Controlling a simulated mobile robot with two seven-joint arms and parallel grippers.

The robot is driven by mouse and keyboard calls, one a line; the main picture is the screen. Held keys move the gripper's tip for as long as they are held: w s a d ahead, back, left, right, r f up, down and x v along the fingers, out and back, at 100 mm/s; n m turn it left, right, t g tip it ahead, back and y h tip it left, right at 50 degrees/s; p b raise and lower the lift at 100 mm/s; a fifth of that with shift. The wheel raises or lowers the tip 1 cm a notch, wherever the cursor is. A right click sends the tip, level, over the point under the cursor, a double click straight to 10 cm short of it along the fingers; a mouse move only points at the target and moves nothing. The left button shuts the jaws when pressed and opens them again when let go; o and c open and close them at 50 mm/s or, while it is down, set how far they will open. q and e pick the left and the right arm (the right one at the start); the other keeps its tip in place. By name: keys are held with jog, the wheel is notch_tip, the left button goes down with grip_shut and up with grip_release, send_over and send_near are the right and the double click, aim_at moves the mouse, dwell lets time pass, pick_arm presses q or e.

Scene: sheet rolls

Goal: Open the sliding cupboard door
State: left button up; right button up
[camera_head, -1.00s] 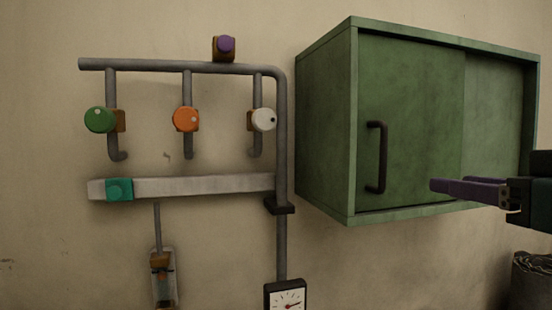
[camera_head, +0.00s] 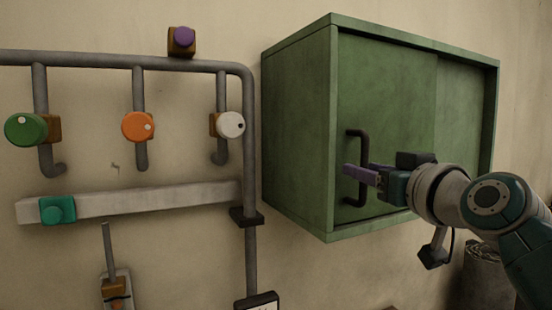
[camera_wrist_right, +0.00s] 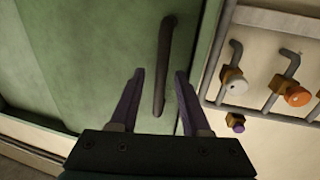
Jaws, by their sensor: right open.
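The green cupboard (camera_head: 298,125) hangs on the wall at the right of the head view. Its sliding door (camera_head: 390,95) has a dark vertical bar handle (camera_head: 364,146) near the left edge; a second panel is at the right. The door looks closed. My right gripper (camera_head: 358,169) is open at the handle. In the right wrist view, the handle (camera_wrist_right: 167,45) runs between the two purple fingers of the gripper (camera_wrist_right: 160,74), one on each side, with gaps visible. My left gripper is not in view.
Left of the cupboard, grey pipes (camera_head: 249,150) carry green (camera_head: 25,129), orange (camera_head: 138,127) and white (camera_head: 231,124) knobs. A pale rail (camera_head: 150,202) with a teal knob (camera_head: 58,210) is below. A dark cylindrical container (camera_head: 484,275) stands at lower right.

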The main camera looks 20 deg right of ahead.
jog(key=shift+w, duration=0.5)
grip_shut()
dwell(1.2)
